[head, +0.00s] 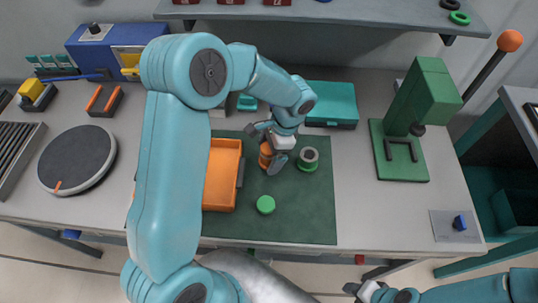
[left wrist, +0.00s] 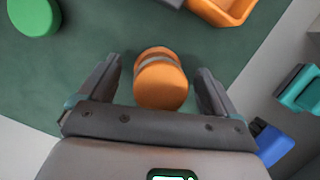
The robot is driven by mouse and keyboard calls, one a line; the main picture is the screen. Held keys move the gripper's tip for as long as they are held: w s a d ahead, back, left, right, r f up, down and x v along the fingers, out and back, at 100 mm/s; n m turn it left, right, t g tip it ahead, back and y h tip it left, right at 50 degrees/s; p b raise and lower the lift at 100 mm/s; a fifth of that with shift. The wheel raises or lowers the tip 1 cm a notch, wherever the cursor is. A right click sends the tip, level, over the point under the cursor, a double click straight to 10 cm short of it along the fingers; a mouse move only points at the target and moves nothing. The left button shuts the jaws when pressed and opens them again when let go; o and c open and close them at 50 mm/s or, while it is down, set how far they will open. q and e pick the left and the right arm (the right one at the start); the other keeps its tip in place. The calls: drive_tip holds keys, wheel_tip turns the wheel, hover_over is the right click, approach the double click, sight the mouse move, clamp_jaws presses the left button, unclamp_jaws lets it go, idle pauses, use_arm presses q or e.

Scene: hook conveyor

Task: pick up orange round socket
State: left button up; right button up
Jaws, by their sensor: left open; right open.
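The orange round socket (head: 265,155) stands on the dark green mat (head: 300,222), just right of the orange tray (head: 222,176). In the left wrist view the socket (left wrist: 160,80) shows a round orange top and a greyish band, and lies between the open fingers. My left gripper (head: 267,147) is open around it, with a gap on both sides; the gripper partly hides the socket in the head view. My right gripper (head: 362,292) is low at the bottom edge of the head view, open and empty, away from the mat.
A teal case (head: 331,104) is behind. A green press (head: 420,100) stands right. A round grey turntable (head: 77,160) is at left. The mat's front right is clear.

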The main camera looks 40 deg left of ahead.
use_arm(q)
drive_tip(key=shift+f, duration=0.4)
drive_tip(key=shift+s, duration=0.15)
drive_tip(key=shift+a, duration=0.1)
drive_tip(key=shift+c, duration=0.9)
drive_tip(key=c, duration=1.2)
drive_tip(key=shift+r, duration=0.15)
